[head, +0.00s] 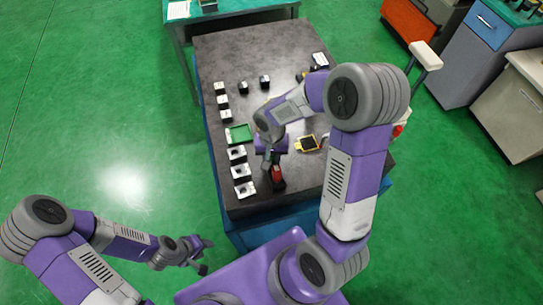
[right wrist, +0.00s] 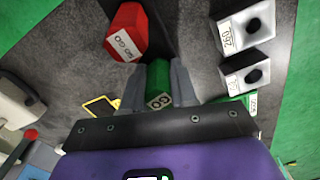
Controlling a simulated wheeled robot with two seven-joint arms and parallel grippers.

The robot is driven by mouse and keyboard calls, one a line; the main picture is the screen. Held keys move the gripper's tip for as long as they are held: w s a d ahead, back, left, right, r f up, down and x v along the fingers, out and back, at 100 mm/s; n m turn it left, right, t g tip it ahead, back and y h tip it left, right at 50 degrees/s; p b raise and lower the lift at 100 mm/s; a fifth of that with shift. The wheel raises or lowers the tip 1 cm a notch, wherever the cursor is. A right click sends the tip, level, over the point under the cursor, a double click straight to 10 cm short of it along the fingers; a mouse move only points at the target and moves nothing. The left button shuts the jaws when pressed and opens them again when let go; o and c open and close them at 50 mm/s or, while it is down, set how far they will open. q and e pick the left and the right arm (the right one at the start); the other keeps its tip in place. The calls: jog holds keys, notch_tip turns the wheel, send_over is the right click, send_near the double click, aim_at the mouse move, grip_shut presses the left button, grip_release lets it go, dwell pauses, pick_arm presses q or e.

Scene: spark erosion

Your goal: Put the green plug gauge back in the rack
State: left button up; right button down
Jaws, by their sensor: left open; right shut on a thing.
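The green plug gauge (right wrist: 158,84) with a white "GO" label is between the fingers of my right gripper (right wrist: 165,92), which is shut on it. In the head view my right gripper (head: 270,162) is over the near part of the dark table, and the gauge is hidden there. My left gripper (head: 206,256) is open and empty, off the table.
White blocks with dark holes (head: 242,171) line the table's left edge. A green tray (head: 239,133) lies among them. A yellow-edged black item (head: 307,143) lies to the right of my right gripper. Small black-and-white blocks (head: 243,87) stand further back. The table's far middle is clear.

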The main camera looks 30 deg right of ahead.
jog(key=c, duration=0.8)
grip_release()
notch_tip(320, 180, up, 8)
jog(key=shift+f+p, duration=0.2)
jog(key=shift+p, duration=0.2)
